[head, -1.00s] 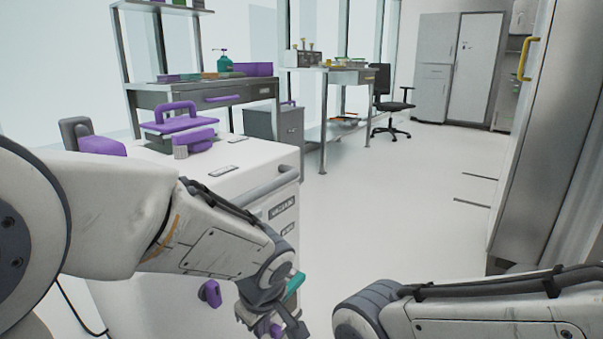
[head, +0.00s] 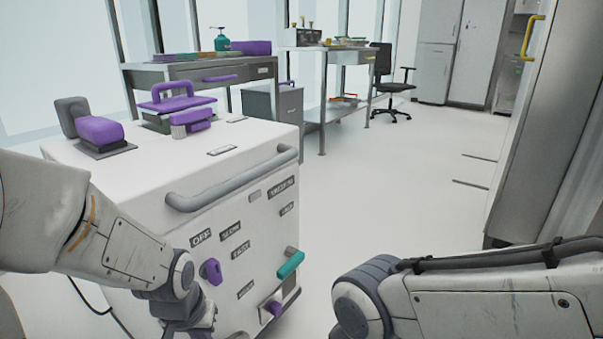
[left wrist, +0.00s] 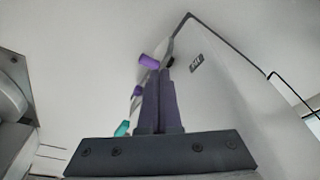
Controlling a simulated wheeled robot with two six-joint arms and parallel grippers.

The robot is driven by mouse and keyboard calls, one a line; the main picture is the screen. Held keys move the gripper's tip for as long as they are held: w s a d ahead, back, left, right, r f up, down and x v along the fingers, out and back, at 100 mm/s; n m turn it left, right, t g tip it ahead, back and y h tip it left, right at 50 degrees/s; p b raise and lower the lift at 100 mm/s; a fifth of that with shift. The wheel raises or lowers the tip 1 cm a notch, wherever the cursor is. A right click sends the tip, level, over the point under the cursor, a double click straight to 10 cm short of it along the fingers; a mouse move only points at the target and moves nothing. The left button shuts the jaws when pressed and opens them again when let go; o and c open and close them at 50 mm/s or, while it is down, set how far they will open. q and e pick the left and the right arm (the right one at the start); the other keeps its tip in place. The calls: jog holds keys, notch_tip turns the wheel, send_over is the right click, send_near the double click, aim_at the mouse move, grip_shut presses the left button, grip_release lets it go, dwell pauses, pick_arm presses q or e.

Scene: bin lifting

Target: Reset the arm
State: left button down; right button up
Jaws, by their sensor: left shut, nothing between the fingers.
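My left arm (head: 130,250) comes in from the left, bent down in front of the white machine (head: 70,150). Its gripper lies at the bottom edge of the head view, mostly cut off. In the left wrist view my left gripper (left wrist: 161,72) has its two dark fingers together, with nothing between them. My right arm (head: 480,300) shows at the lower right, and its gripper is out of view. The machine's front has a purple knob (head: 211,271), a teal lever (head: 290,264) and a purple knob low down (head: 273,308). My left gripper is apart from the teal lever.
A grey handle bar (head: 230,185) runs along the machine's top front edge. Purple-handled parts (head: 170,95) stand on its top. Benches (head: 200,75) and an office chair (head: 392,85) are behind. A tall metal cabinet (head: 535,130) stands at right. The middle floor is clear.

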pick_arm(q)
jog(key=s+d+r+m+g+h+p, duration=0.1)
jog(key=s+d+r+m+p, duration=0.3)
jog(key=s+d+r+p, duration=0.45)
jog(key=s+d+r+m+g+p, duration=0.2)
jog(key=s+d+r+m+p, duration=0.25)
jog(key=r, duration=0.65)
notch_tip(320, 180, up, 37)
jog(key=p, duration=3.8)
jog(key=shift+s+n, duration=0.4)
jog(key=shift+n, duration=0.05)
